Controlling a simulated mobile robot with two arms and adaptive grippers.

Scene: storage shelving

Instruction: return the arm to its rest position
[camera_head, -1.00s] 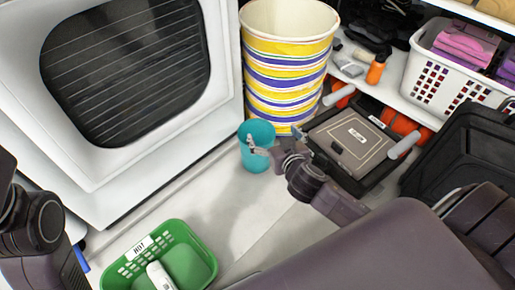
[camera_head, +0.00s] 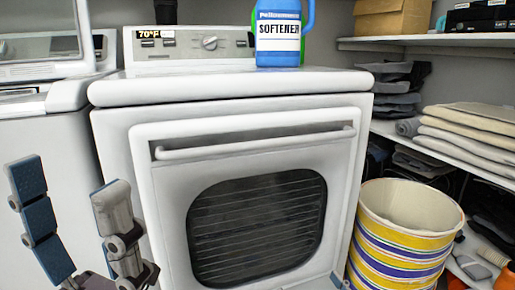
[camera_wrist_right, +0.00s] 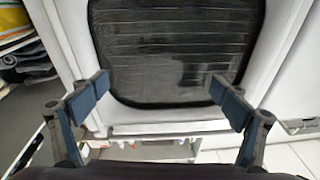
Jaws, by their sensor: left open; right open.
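My left gripper (camera_head: 78,215) is at the lower left of the head view. Its two blue-padded fingers point up and stand wide apart with nothing between them. It is in front of the white washer and dryer fronts. My right gripper (camera_wrist_right: 158,92) shows in the right wrist view, its blue-padded fingers spread apart and empty. The dark dryer window lies beyond its fingers.
A white dryer (camera_head: 240,120) fills the middle, with a blue softener jug (camera_head: 278,45) on top. A striped bin (camera_head: 400,240) stands to its right. Shelves at right hold folded cloths (camera_head: 470,130) and a cardboard box (camera_head: 392,17). Another white machine (camera_head: 50,130) is at left.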

